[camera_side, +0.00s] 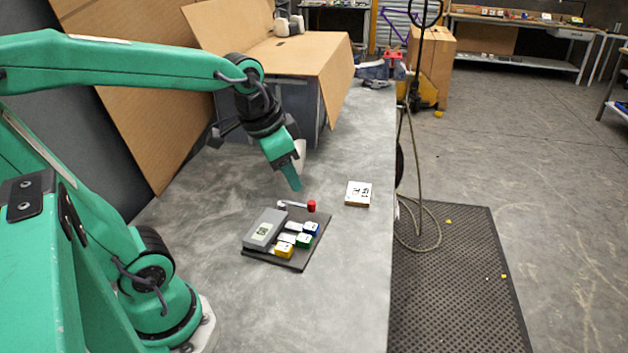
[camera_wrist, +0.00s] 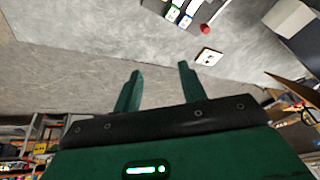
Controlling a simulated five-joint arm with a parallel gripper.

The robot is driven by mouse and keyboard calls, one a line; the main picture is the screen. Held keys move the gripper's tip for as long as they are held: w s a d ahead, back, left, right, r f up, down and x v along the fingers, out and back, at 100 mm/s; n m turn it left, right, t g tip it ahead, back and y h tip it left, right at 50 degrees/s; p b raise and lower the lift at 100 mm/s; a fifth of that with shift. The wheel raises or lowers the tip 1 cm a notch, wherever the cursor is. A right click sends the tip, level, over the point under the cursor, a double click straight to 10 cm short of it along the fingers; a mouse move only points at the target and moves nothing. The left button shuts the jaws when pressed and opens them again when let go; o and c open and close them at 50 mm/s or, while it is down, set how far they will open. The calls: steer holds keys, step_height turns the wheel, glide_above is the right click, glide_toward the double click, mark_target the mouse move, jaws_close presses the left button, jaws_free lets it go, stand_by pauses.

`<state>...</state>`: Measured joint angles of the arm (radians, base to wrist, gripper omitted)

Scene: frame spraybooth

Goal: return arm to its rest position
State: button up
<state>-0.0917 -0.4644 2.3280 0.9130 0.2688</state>
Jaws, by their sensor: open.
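My gripper (camera_side: 297,178) is green and hangs above the grey bench, behind the dark tray in the side view. In the wrist view its two green fingers (camera_wrist: 160,84) stand apart with nothing between them, so it is open and empty. My green arm reaches across from the left in the side view, with the elbow raised. No object is in the gripper's grasp. The far finger is partly hidden in the side view.
A dark tray (camera_side: 259,259) holds a grey box (camera_side: 265,229) and small yellow (camera_side: 284,251), green and blue blocks. A red-ended rod (camera_side: 311,206) lies by its far edge. A white card (camera_side: 358,194) lies to the right. Cardboard (camera_side: 300,55) stands behind. The near right bench is bare.

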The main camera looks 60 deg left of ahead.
steer(key=shift+s+d+n+t, duration=0.25)
steer(key=shift+s+d+n, duration=0.15)
steer(key=shift+s, duration=0.5)
steer(key=shift+s+d+n+t, duration=0.25)
steer(key=shift+s+d, duration=0.2)
steer(key=shift+s, duration=0.45)
steer(key=shift+s+d+n+t, duration=0.2)
steer(key=shift+s+d+n, duration=0.2)
steer(key=shift+s, duration=0.5)
